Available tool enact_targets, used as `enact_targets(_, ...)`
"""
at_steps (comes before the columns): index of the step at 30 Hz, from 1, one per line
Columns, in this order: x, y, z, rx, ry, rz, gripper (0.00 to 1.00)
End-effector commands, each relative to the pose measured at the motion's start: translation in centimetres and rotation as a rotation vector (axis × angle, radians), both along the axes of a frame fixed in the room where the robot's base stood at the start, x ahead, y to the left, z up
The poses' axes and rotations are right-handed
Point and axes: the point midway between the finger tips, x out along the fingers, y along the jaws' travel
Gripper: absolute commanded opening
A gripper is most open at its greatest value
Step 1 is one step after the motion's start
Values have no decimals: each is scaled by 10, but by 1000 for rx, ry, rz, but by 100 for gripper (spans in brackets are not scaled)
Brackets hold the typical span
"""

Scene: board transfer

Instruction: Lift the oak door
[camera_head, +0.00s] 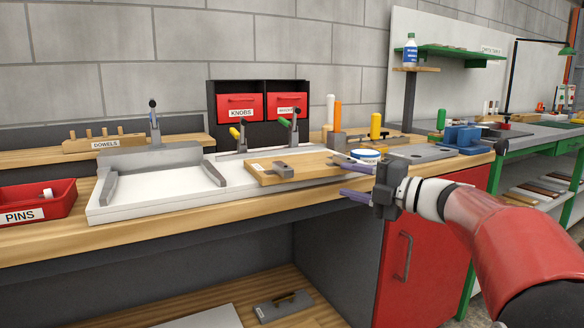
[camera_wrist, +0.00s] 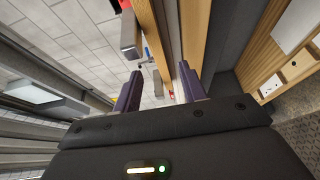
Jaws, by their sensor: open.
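The oak door (camera_head: 310,172) is a flat light-wood panel lying on the white fixture (camera_head: 130,205) at the front of the bench. It has a grey block and a small white label on top. My gripper (camera_head: 341,177) is at the door's right front end, with its two purple fingers spread one above the other. In the wrist view, the door's long wooden edge (camera_wrist: 157,35) runs into the gap between the open fingers (camera_wrist: 160,72). I cannot tell whether either finger touches it. The lower finger is close to the bench's front edge.
A red PINS bin (camera_head: 38,203) stands at the left. Toggle clamps (camera_head: 240,137) stand behind the door. A white-and-blue roll (camera_head: 365,155) sits just behind my upper finger. A red cabinet door (camera_head: 425,260) is below the bench top. Open floor lies in front.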

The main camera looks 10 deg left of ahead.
Motion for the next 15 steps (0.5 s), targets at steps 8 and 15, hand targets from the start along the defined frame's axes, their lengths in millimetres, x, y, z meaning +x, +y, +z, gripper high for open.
enact_targets(8, 13, 25, 0, -7, 0, 14, 42)
enact_targets(15, 31, 51, 2, -6, -1, 14, 42)
